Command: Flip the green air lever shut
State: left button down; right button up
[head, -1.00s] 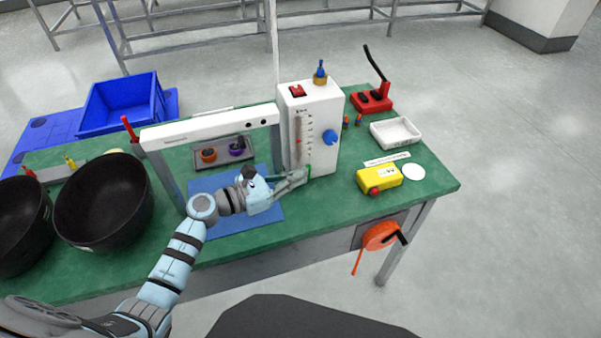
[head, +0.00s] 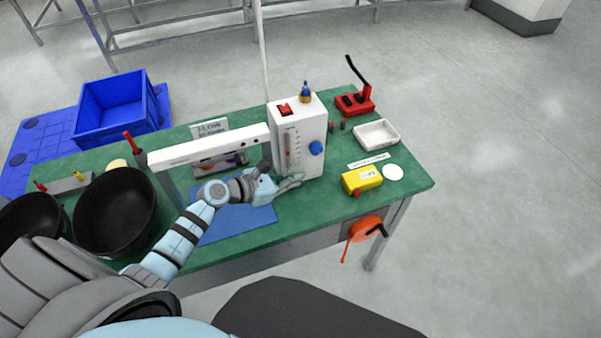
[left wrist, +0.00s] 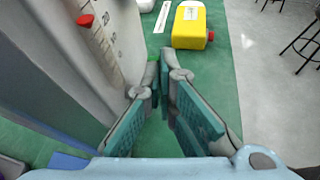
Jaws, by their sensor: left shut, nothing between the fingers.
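The white flow box (head: 300,150) stands on the green bench with a scale, a blue knob and a red switch. My left gripper (head: 299,179) is shut and empty, low beside the front face of the box. In the left wrist view the closed fingertips (left wrist: 164,58) point past the box's lower edge. A small green piece, probably the air lever (left wrist: 153,58), shows just at the fingertips, mostly hidden by them. I cannot tell whether they touch it or how it is turned. In the head view the lever is hidden. My right gripper is not in view.
A yellow box (head: 360,180), a white tray (head: 377,134) and a red stand (head: 356,103) are to the right. A white frame (head: 208,147) and a blue mat (head: 236,222) are left of the flow box. Black bowls (head: 115,212) stand further left.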

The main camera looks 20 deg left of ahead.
pick_arm(q)
jog(key=shift+w+d+r, duration=0.1)
jog(key=shift+w+d, duration=0.05)
jog(key=shift+w, duration=0.05)
jog(key=shift+w+d, duration=0.7)
jog(key=shift+d, duration=0.05)
jog(key=shift+b+x, duration=0.6)
jog(key=shift+x, duration=0.4)
jog(key=shift+s+d+f, duration=0.1)
jog(key=shift+d+f, duration=0.05)
jog(key=shift+f, duration=0.05)
dwell(0.7)
jog(key=s+r+p, duration=0.3)
jog(key=r+p, duration=0.6)
jog(key=shift+r, duration=0.3)
jog(key=shift+f, duration=0.1)
